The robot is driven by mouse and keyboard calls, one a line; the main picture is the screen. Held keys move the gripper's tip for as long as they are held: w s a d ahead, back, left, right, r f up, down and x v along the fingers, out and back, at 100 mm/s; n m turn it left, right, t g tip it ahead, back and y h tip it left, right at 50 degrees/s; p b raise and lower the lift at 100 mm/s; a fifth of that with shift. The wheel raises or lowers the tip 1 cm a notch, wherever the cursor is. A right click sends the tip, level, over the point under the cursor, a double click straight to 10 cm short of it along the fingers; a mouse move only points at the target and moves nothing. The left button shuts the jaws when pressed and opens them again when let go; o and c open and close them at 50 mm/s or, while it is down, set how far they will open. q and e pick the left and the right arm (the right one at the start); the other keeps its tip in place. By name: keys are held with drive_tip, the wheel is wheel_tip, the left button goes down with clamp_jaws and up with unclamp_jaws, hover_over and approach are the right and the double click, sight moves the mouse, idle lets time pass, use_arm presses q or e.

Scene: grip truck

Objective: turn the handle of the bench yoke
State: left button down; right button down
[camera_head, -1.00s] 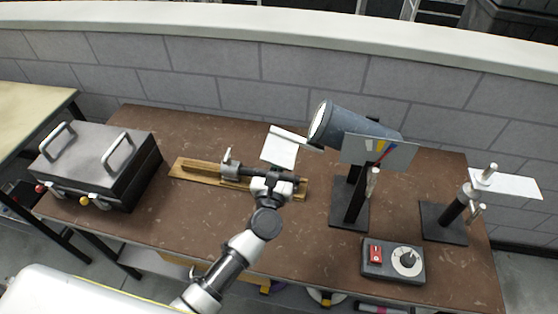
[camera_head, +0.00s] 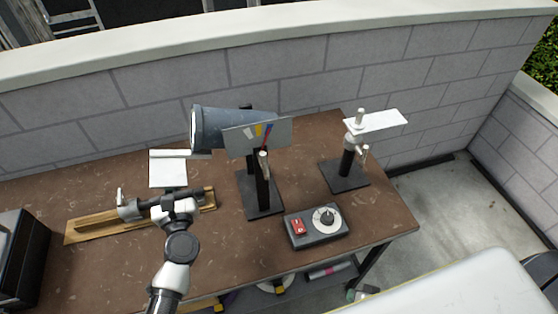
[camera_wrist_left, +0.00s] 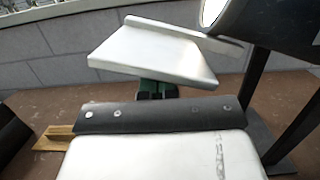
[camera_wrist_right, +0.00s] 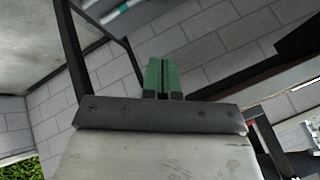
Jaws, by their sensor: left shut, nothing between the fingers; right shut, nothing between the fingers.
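The bench yoke seems to be the black stand (camera_head: 262,190) carrying a blue-grey lamp (camera_head: 215,130). A grey plate (camera_head: 277,133) with coloured stripes sits beside the lamp. The pale handle (camera_head: 264,163) stands roughly upright below the plate, on the near side of the post. My left gripper (camera_head: 173,189) is left of the stand, apart from the handle, over a wooden board. In the left wrist view its green fingers (camera_wrist_left: 155,88) are shut and empty, partly hidden behind the wrist cover. My right gripper (camera_wrist_right: 163,78) is shut and empty in its wrist view, facing the wall; I cannot make it out in the head view.
The wooden board (camera_head: 88,228) bears a clamp (camera_head: 129,208). A white sheet (camera_head: 168,171) stands behind it. Right of the yoke are a control box (camera_head: 316,236) with a knob and a second stand (camera_head: 347,176) holding a white card (camera_head: 378,121). Black table legs show in the right wrist view.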

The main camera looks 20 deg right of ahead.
sight(263, 161)
drive_tip(key=w+r+t, duration=0.1)
drive_tip(key=w+r, duration=0.1)
drive_tip(key=r, duration=0.1)
drive_tip(key=w+r+m+t+y, duration=0.1)
drive_tip(key=w+r, duration=0.2)
drive_tip(key=w+r+m, duration=0.1)
drive_tip(key=w+r, duration=0.1)
drive_tip(key=r, duration=0.2)
drive_tip(key=shift+w+t, duration=0.35)
drive_tip(key=shift+t, duration=0.05)
drive_tip(key=w+a+r+m+t+y, duration=0.1)
drive_tip(key=w+a+r+t+y, duration=0.15)
drive_tip(key=r, duration=0.75)
drive_tip(key=w+a+r+m+t+y, duration=0.1)
drive_tip(key=w+a+r+y, duration=0.15)
drive_tip(key=r, duration=0.75)
drive_tip(key=w+a+r+m+t+y, duration=0.1)
drive_tip(key=w+r, duration=0.2)
drive_tip(key=r, duration=0.6)
drive_tip(key=w+a, duration=0.8)
drive_tip(key=a, duration=0.1)
drive_tip(key=shift+w+a+f, duration=0.2)
drive_tip(key=shift+a+f, duration=0.05)
